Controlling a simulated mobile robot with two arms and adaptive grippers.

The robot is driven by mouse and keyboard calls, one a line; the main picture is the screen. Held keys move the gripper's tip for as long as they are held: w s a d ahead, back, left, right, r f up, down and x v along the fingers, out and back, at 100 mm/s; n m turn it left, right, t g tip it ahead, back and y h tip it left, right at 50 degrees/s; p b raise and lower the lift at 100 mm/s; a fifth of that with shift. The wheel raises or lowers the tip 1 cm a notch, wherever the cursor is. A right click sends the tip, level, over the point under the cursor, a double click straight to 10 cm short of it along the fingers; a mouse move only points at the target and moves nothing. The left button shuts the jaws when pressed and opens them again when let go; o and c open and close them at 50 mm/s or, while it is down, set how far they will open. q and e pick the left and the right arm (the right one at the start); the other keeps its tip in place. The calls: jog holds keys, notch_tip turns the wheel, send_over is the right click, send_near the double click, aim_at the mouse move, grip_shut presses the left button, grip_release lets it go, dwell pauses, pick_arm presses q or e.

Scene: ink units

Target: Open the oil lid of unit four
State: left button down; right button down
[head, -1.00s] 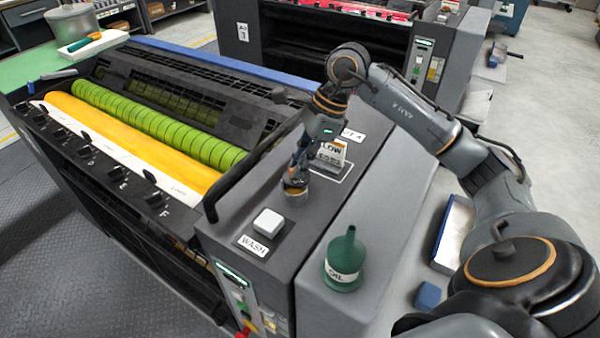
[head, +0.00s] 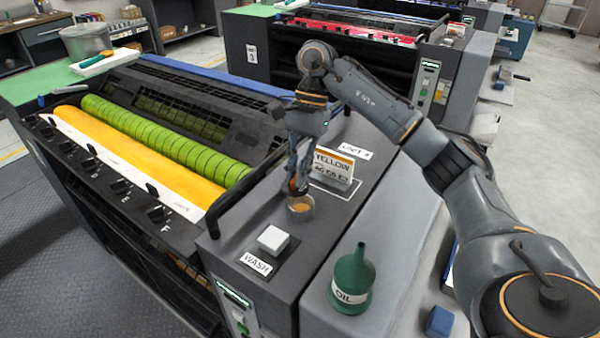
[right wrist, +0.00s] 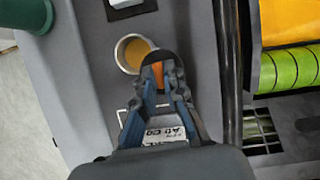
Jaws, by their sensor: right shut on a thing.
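Unit four is the near press with the yellow roller, and its label (head: 355,151) is partly readable. Its oil port (right wrist: 132,52) is a round, pale-rimmed opening with amber inside; it also shows on the console in the head view (head: 300,205). My right gripper (right wrist: 158,72) is at the port's edge, pointing down. It is shut on a dark rounded piece (right wrist: 158,57), apparently the oil lid, which is raised beside the opening. The fingers hide part of this piece. My left gripper is in neither current view.
A white button (head: 273,239) and the WASH label (head: 256,263) are in front of the port. A card reading YELLOW (head: 333,167) stands behind it. A green oil can (head: 352,280) stands to the right. A black handrail (head: 240,190) runs on the left.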

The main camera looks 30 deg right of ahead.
jog(key=shift+w+a+n, duration=0.1)
jog(key=shift+w+n, duration=0.05)
jog(key=shift+n, duration=0.35)
jog(key=c, duration=1.4)
grip_release()
jog(key=shift+r, duration=0.1)
jog(key=v, duration=1.1)
jog(key=shift+w+r, duration=0.25)
jog(key=shift+r, duration=0.15)
jog(key=shift+f, duration=0.1)
